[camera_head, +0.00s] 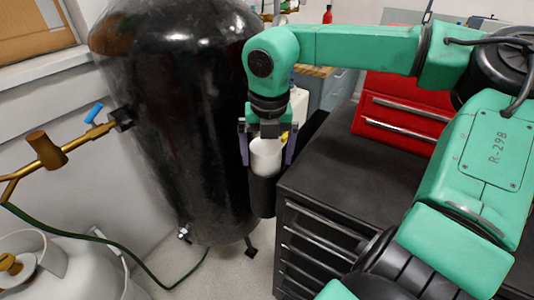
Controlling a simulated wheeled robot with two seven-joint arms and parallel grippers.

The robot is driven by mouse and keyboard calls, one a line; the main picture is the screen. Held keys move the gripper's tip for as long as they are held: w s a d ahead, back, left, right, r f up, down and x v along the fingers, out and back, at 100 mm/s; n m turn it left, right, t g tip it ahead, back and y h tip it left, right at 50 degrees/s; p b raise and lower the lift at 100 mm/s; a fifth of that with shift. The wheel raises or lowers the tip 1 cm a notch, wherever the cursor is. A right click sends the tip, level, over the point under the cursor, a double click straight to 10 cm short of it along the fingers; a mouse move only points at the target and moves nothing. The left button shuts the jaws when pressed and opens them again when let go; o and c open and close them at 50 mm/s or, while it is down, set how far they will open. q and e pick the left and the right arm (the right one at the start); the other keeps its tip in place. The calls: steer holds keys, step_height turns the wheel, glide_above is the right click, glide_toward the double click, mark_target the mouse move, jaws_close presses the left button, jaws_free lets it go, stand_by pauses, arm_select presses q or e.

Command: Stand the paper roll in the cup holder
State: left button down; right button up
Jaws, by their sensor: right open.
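The white paper roll (266,160) stands upright, its lower part hidden inside the black cup holder (262,197). The cup holder is beside the near left side of the dark drawer cabinet. My right gripper (267,152) points down over the roll. Its two fingers are spread, one on each side of the roll's upper part, and look apart from it. My left gripper is not in the picture.
A big black tank (180,120) stands close left of the cup holder. The dark drawer cabinet (350,165) has a clear top, with a red toolbox (405,115) at its back. A brass valve pipe (75,148) and a white gas cylinder (75,270) are at the left.

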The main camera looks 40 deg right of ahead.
step_height(320, 180, up, 14)
steer(key=s, duration=0.1)
steer(key=shift+a+r+p, duration=0.25)
steer(key=shift+a+p, duration=0.05)
steer(key=shift+p, duration=0.15)
steer(key=shift+s, duration=0.1)
stand_by(0.5)
